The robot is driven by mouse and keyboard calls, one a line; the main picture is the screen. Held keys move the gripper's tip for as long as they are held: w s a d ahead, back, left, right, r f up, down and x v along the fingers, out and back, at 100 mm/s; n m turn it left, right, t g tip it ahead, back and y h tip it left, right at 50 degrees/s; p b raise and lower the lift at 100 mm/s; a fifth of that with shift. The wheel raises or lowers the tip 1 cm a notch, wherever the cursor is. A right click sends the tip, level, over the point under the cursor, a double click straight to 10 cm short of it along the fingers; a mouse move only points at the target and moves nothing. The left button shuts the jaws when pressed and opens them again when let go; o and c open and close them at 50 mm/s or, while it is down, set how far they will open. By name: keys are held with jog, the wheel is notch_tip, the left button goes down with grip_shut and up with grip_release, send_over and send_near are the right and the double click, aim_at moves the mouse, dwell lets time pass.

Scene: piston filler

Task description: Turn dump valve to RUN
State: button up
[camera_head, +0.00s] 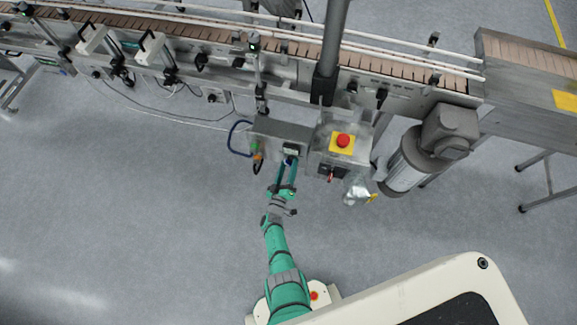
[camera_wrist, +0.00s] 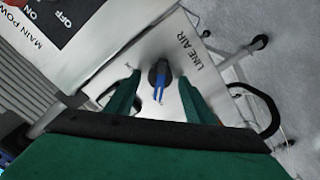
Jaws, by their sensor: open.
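A small valve with a blue handle (camera_wrist: 159,91) on a dark round base sits on a grey metal box face beside the printed words LINE AIR. The word RUN is not readable in either view, so I cannot tell its set position. My gripper (camera_wrist: 158,80) is open, with its two green fingers apart on either side of the blue handle. I cannot tell whether either finger touches it. In the head view my gripper (camera_head: 288,172) reaches up to the front of the grey box (camera_head: 271,127), and the handle is mostly hidden there.
A control box with a red emergency button (camera_head: 343,140) on yellow stands just right. A dark MAIN POWER switch (camera_wrist: 72,18) shows at upper left in the wrist view. A blue hose (camera_head: 235,139) loops left of the box. A motor (camera_head: 408,165) hangs farther right. Floor is clear at left.

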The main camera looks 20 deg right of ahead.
jog(key=c, duration=1)
jog(key=shift+m, duration=0.3)
jog(key=m, duration=0.3)
jog(key=shift+m, duration=0.4)
jog(key=m, duration=0.4)
jog(key=shift+d+m, duration=0.1)
jog(key=shift+m, duration=0.2)
jog(key=shift+s+d+f+m, duration=0.1)
jog(key=shift+s+m, duration=0.05)
jog(key=shift+m, duration=2.05)
jog(key=shift+s+f+m, duration=0.1)
jog(key=shift+s+m, duration=0.05)
jog(key=shift+m, duration=2.05)
